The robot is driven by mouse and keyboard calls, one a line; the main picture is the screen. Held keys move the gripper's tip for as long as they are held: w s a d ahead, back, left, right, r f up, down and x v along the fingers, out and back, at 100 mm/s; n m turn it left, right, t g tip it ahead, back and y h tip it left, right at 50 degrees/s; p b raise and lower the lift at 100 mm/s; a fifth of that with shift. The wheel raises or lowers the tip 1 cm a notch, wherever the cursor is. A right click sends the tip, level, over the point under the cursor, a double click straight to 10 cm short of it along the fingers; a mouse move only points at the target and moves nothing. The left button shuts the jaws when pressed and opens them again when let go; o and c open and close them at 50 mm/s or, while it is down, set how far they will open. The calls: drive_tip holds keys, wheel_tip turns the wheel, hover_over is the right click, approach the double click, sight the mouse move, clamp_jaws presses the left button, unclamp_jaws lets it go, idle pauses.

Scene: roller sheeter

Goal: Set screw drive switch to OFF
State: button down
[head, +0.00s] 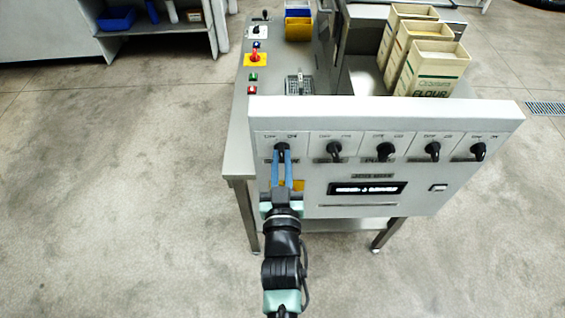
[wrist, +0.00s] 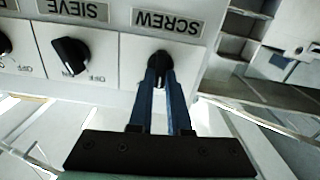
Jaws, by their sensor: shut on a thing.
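The screw drive switch is a black rotary knob (head: 282,147) at the far left of the panel's row of knobs, with small OFF and ON marks above it. In the wrist view, which is upside down, the knob (wrist: 160,57) sits beside the SCREW label (wrist: 167,22). My gripper (head: 282,154) reaches it from the front, and its two blue fingers (wrist: 160,70) are closed on the knob's sides. The fingers cover much of the knob, so I cannot tell which mark it points to.
The SIEVE knob (wrist: 71,56) is the neighbour of the screw knob. More black knobs (head: 385,150) continue right along the white panel (head: 470,185), above a display (head: 367,188). Flour boxes (head: 432,72) and a red switch on a yellow plate (head: 255,58) stand behind.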

drive_tip(key=shift+a+f+n+b, duration=0.1)
drive_tip(key=shift+n+b, duration=0.25)
drive_tip(key=shift+n, duration=1.65)
drive_tip(key=c, duration=0.9)
unclamp_jaws()
drive_tip(key=shift+o, duration=0.2)
drive_tip(key=s+b, duration=0.1)
drive_tip(key=s, duration=1.2)
drive_tip(key=shift+b, duration=0.4)
